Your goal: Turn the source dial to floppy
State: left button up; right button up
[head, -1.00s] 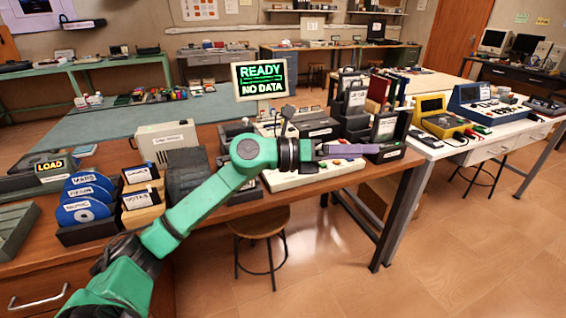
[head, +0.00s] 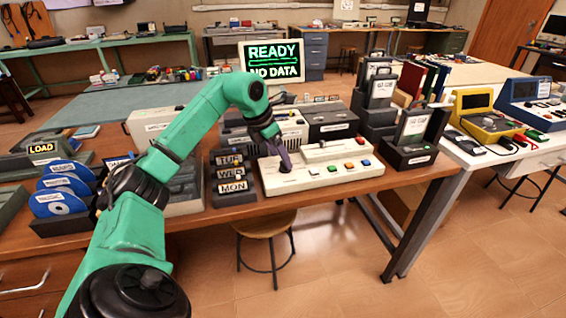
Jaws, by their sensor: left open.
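The source dial cannot be made out; the gripper covers part of the panel's left end. I cannot tell whether the fingers touch the panel. A monitor (head: 272,61) behind reads READY, NO DATA. My right gripper is not in view.
Day blocks (head: 232,173) marked TUE, WED and MON stand left of the panel. Blue discs (head: 62,188) sit in a rack at the left. Dark upright cartridges (head: 412,135) stand to the panel's right. A stool (head: 263,226) is below the bench's front edge.

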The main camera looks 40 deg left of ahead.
pick_arm(q)
jog(key=shift+x, duration=1)
jog(key=shift+f, duration=0.15)
grip_shut()
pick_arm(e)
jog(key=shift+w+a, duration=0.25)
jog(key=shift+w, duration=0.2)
pick_arm(q)
jog(key=shift+n, duration=0.3)
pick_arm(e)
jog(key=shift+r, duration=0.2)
pick_arm(q)
jog(key=n+p, duration=0.1)
jog(key=n+y+p, duration=0.1)
jog(key=n+p, duration=0.1)
jog(key=n, duration=0.1)
jog(key=shift+d+r+y, duration=0.25)
jog(key=shift+d+y, duration=0.05)
jog(key=shift+y, duration=0.1)
jog(key=shift+d+f+n+y+p, duration=0.1)
jog(key=shift+n+y+p, duration=0.7)
jog(key=shift+n, duration=0.8)
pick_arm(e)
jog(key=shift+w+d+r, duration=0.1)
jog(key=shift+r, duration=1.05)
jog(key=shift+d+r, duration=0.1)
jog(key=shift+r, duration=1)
pick_arm(q)
jog(key=shift+w, duration=0.1)
